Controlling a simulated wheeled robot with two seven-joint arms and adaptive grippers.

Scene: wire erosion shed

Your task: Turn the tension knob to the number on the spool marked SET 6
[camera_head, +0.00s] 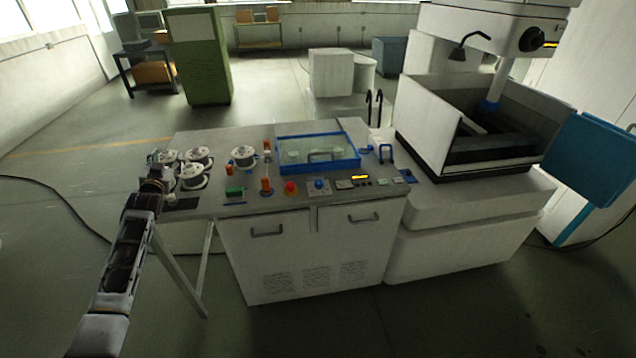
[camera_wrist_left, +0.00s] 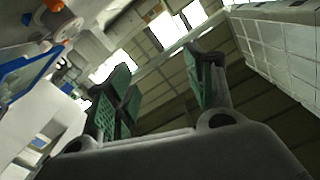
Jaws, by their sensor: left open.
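Several white wire spools stand on the left part of the bench top, among them one nearest the front (camera_head: 193,177), one behind it (camera_head: 200,155) and one farther right (camera_head: 243,154). Their markings are too small to read. A blue knob (camera_head: 319,185) sits on a small plate near the front edge; I cannot tell whether it is the tension knob or read any scale. My left gripper (camera_head: 154,157) is at the bench's left end, beside the spools. Its green-padded fingers (camera_wrist_left: 165,75) are apart and empty in the left wrist view. My right gripper is not visible.
A red button (camera_head: 290,188), orange parts (camera_head: 266,185) and a green block (camera_head: 234,192) stand along the front of the bench. A blue-framed clear-lidded tray (camera_head: 283,168) lies behind. The white machine (camera_head: 470,190) rises at right. A green cabinet (camera_head: 201,70) stands beyond open floor.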

